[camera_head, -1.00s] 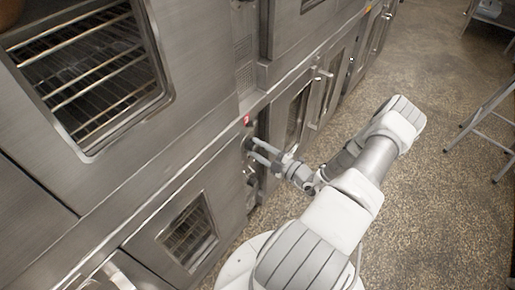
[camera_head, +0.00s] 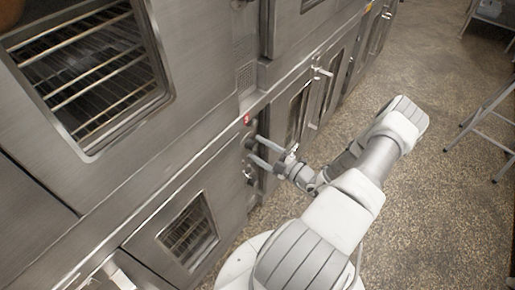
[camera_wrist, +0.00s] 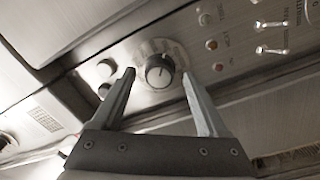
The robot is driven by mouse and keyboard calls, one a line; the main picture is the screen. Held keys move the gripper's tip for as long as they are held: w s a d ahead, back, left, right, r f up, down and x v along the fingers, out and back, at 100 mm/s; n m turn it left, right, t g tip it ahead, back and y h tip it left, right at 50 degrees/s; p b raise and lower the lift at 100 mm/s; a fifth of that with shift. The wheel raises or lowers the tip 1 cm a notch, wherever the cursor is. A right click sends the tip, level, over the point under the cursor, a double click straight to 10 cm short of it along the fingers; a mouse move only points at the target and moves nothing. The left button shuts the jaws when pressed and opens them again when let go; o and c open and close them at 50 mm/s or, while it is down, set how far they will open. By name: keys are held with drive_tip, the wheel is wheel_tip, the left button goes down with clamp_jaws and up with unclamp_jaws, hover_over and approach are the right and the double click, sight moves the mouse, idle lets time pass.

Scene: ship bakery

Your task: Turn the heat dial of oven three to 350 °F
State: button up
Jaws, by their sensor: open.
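The oven's heat dial (camera_wrist: 158,70), a round black knob with a pointer mark on a pale scale plate, sits on the steel control panel in the wrist view. Its scale figures are too blurred to read. My gripper (camera_wrist: 158,76) is open, with one finger on each side of the dial in the picture; I cannot tell whether either touches it. In the head view, my gripper (camera_head: 254,148) is at the narrow control panel just below a small red badge (camera_head: 247,120), which seems to read 3. The dial is hard to make out there.
Small round buttons (camera_wrist: 105,68) are left of the dial; indicator lights (camera_wrist: 211,44) and toggle switches (camera_wrist: 271,24) are right of it. A door handle (camera_head: 322,72) sticks out further along the oven row. A metal stand (camera_head: 487,115) is at the right; the floor between is clear.

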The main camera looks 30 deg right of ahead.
drive_tip(key=v, duration=1.6)
drive_tip(key=shift+s, duration=0.25)
drive_tip(key=a+r+m+g+h+p, duration=0.1)
drive_tip(key=a+r+m+g+p, duration=0.3)
drive_tip(key=r+m, duration=0.7)
drive_tip(key=a+r+m+g+h+p, duration=0.15)
drive_tip(key=a+r+m+g, duration=0.5)
drive_tip(key=r, duration=0.95)
drive_tip(key=a+r+m+g+h+p, duration=0.1)
drive_tip(key=a+r+m+g+p, duration=0.2)
drive_tip(key=a+r+m+g, duration=0.55)
drive_tip(key=a+r+n+t+h, duration=0.1)
drive_tip(key=a+r+n+t, duration=0.2)
drive_tip(key=r+n, duration=0.2)
drive_tip(key=s+a+r+n+t+h+p, duration=0.1)
drive_tip(key=a+r+n+t, duration=0.3)
drive_tip(key=r, duration=0.3)
drive_tip(key=shift+s+n, duration=0.35)
drive_tip(key=shift+n, duration=0.45)
drive_tip(key=shift+a+r, duration=0.1)
drive_tip(key=shift+c, duration=0.2)
